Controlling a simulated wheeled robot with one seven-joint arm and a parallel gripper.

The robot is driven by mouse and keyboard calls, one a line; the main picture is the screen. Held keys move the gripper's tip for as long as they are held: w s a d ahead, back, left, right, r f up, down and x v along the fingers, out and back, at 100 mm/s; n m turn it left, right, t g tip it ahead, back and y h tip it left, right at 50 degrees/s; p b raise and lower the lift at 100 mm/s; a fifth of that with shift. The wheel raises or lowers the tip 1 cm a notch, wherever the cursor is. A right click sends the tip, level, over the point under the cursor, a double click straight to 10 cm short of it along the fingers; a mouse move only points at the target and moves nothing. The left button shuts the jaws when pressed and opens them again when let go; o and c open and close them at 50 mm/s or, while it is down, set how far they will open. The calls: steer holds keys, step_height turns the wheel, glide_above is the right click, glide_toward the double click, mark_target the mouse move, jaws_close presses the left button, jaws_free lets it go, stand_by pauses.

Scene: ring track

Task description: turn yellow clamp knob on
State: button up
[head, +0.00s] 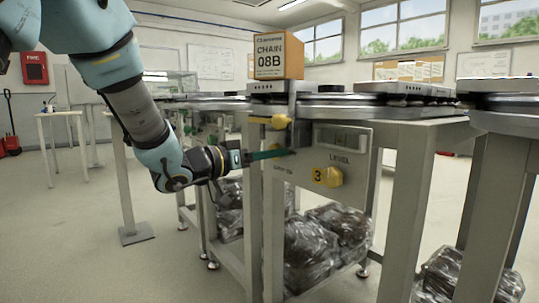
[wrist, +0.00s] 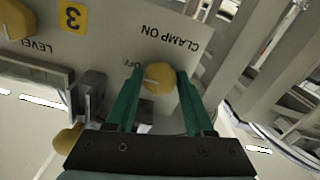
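The yellow clamp knob (wrist: 159,79) sits on a grey panel marked "CLAMP ON", which reads upside down in the wrist view. A pale mark on the knob lies on its left side, near the partly hidden "OFF" lettering. My gripper (wrist: 159,76) has its green fingers open, one on each side of the knob. The gaps are narrow, and I cannot tell whether either finger touches it. In the head view my gripper (head: 292,152) reaches the panel (head: 357,141) from the left; the clamp knob is hidden there.
The yellow level knob (head: 329,177) is right of the gripper, beside a "3" label. Another yellow knob (head: 271,121) sticks out above the fingers. An orange box marked "CHAIN 08B" (head: 277,54) stands on top. Wrapped bundles (head: 340,230) lie below. Open floor is at the left.

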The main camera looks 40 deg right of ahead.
jaws_close()
steer(key=shift+m, duration=0.3)
steer(key=shift+w+m+b, duration=0.1)
steer(key=shift+m+b, duration=5.45)
steer(key=shift+m, duration=3.15)
steer(key=shift+o, duration=2.4)
jaws_free()
